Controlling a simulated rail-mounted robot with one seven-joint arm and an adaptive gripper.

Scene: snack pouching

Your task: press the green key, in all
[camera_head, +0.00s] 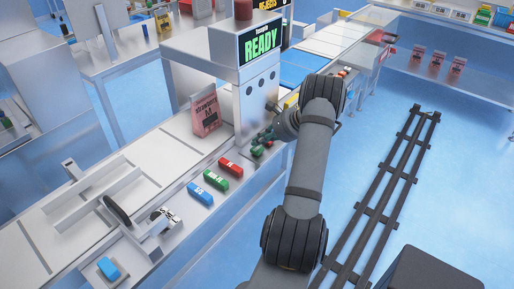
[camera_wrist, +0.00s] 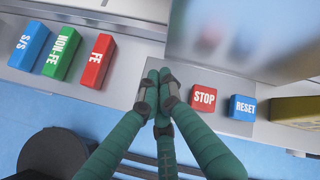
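My gripper (camera_wrist: 160,78) has dark green fingers drawn together at the tips, with nothing seen between them. It is over the front panel ledge, just left of the red STOP key (camera_wrist: 204,103) in the wrist view. The blue RESET key (camera_wrist: 242,108) is right of STOP. No green key shows; the fingers cover the panel left of STOP. In the head view my gripper (camera_head: 262,143) is low in front of the machine, whose screen (camera_head: 261,42) reads READY in green. I cannot tell whether the fingertips touch anything.
Red FE (camera_wrist: 97,62), green NON-FE (camera_wrist: 63,53) and blue S/S (camera_wrist: 29,44) blocks lie on the ledge to the left. A yellow piece (camera_wrist: 297,110) is at the right. A pink strawberry pouch (camera_head: 207,112) stands on the conveyor at the machine's entrance.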

